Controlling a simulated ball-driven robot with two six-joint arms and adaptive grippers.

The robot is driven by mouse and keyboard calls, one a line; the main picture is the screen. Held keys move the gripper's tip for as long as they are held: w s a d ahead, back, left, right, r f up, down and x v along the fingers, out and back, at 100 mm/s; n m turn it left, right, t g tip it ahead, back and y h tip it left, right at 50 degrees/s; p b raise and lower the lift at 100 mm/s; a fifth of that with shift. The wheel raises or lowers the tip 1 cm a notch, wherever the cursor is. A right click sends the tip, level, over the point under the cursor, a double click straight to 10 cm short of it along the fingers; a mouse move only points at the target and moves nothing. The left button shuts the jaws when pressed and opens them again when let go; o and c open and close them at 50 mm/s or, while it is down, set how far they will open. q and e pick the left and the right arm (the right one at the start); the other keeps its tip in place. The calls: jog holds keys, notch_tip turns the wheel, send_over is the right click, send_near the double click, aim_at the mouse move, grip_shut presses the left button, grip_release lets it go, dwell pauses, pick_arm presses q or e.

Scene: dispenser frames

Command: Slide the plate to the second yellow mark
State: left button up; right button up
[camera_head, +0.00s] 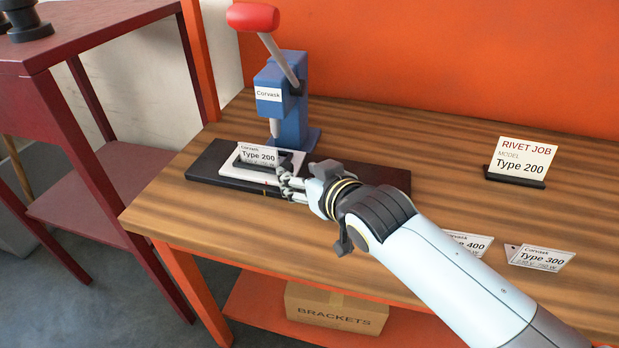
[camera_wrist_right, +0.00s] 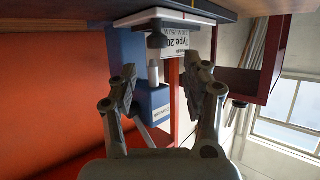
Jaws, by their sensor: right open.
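The white plate (camera_head: 246,170) sits on a long dark rail (camera_head: 215,176), under the blue press. A label card reading "Type 200" (camera_head: 258,157) rests on it. A thin yellowish mark (camera_head: 265,189) shows on the rail's front side; other marks cannot be made out. My right gripper (camera_head: 288,183) is at the plate's right front corner, its fingers partly in front of the rail. Contact cannot be told. My left gripper is not in view.
The blue press (camera_head: 285,105) with a red-knobbed lever (camera_head: 253,17) stands behind the plate. A "Rivet job, Type 200" sign (camera_head: 523,160) and Type 300 (camera_head: 541,257) and Type 400 (camera_head: 472,242) cards are on the wooden bench at right. The rail's right part is bare.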

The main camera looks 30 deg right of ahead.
jog(key=shift+v, duration=1.8)
